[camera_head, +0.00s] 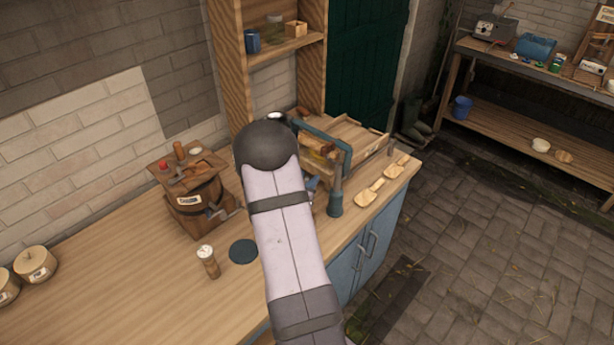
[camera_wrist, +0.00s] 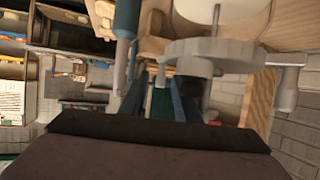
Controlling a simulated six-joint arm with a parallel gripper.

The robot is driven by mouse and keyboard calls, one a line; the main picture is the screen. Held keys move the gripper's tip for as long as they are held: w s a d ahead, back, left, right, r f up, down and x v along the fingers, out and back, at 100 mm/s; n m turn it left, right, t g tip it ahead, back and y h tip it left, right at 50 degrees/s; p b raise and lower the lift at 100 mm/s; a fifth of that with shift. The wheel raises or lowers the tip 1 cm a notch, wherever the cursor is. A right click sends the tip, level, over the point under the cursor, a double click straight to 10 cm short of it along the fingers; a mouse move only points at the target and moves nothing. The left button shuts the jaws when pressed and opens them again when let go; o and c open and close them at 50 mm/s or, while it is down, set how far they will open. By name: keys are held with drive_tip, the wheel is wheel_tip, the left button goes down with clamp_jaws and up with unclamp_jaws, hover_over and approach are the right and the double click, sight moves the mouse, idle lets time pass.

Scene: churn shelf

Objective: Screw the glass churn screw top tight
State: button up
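The glass churn and its screw top are not clear in the head view, where my arm covers the middle of the worktop. In the wrist view, close up, a pale grey wheel with a side crank handle (camera_wrist: 287,88) sits beside a pale rounded body (camera_wrist: 222,10). I cannot tell for sure whether these belong to the glass churn. My gripper (camera_wrist: 160,100) shows in the wrist view as two blue-grey fingers with a gap between them and nothing seen held. A dark grey block (camera_wrist: 194,82) overlaps the right finger. The gripper is hidden in the head view.
A wooden barrel churn (camera_head: 193,197), a small shaker (camera_head: 208,261) and a dark round mat (camera_head: 243,251) stand left of my arm. A wooden tray (camera_head: 365,137) and two wooden scoops (camera_head: 370,192) lie to the right.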

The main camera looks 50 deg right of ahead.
drive_tip(key=shift+w+d+f, duration=0.1)
drive_tip(key=shift+d+f, duration=0.05)
drive_tip(key=shift+d, duration=0.15)
clamp_jaws()
